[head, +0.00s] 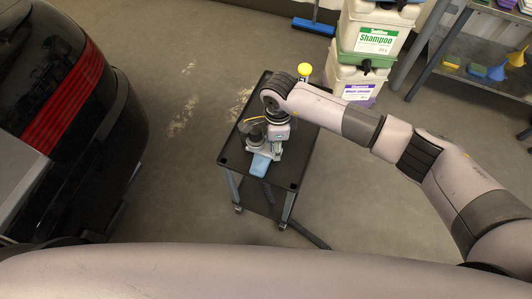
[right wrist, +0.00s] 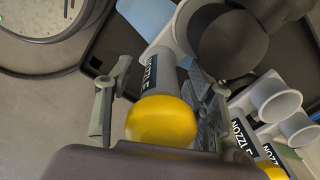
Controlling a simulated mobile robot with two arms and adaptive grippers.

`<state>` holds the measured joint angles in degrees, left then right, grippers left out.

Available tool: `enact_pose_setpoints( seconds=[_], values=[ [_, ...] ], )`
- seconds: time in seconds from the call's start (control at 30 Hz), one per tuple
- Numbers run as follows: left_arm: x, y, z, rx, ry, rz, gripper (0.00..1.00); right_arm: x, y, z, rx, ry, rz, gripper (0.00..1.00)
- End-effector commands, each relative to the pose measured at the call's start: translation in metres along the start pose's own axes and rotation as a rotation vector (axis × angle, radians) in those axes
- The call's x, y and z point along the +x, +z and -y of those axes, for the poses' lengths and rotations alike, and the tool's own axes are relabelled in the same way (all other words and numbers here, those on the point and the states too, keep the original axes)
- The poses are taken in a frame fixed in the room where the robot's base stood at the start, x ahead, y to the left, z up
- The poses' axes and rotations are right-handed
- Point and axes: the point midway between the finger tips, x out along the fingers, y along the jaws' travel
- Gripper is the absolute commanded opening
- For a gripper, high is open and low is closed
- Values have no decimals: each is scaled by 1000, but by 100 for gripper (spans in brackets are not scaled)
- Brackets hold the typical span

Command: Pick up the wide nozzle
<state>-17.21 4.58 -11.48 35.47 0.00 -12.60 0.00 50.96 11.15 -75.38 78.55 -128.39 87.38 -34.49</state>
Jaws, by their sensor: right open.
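In the right wrist view a grey nozzle (right wrist: 155,82) with a rounded yellow end and a dark label reading "NOZZL…" lies between the fingers of my right gripper (right wrist: 158,66). The fingers are open, one on each side, with a visible gap on the left. Its far end runs into a light grey ring-shaped holder. I cannot read whether it is the wide nozzle. Two more labelled nozzles (right wrist: 242,138) show at the lower right, partly cut off. In the head view my right arm hides most of the nozzles on the black cart (head: 231,160). My left gripper is not seen.
A blue cloth (head: 261,165) lies at the cart's front. Shampoo canisters (head: 369,40) are stacked behind it. A shelf (head: 487,79) with sponges and funnels stands at the right, a dark car (head: 62,85) at the left. Floor between car and cart is clear.

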Motion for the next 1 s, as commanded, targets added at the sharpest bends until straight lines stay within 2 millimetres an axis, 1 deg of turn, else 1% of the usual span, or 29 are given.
enact_pose_setpoints(
  seconds=[0.03,0.2,0.9,0.93,1.0],
  values=[
    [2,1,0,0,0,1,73,2,0,0,0,-1,1,49],
    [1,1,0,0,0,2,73,1,0,1,0,-1,1,49],
    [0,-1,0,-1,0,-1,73,1,0,1,0,-1,1,3],
    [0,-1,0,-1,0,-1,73,1,0,1,0,-1,1,1],
    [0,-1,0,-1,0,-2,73,0,0,1,0,-3,2,0]
  ],
)
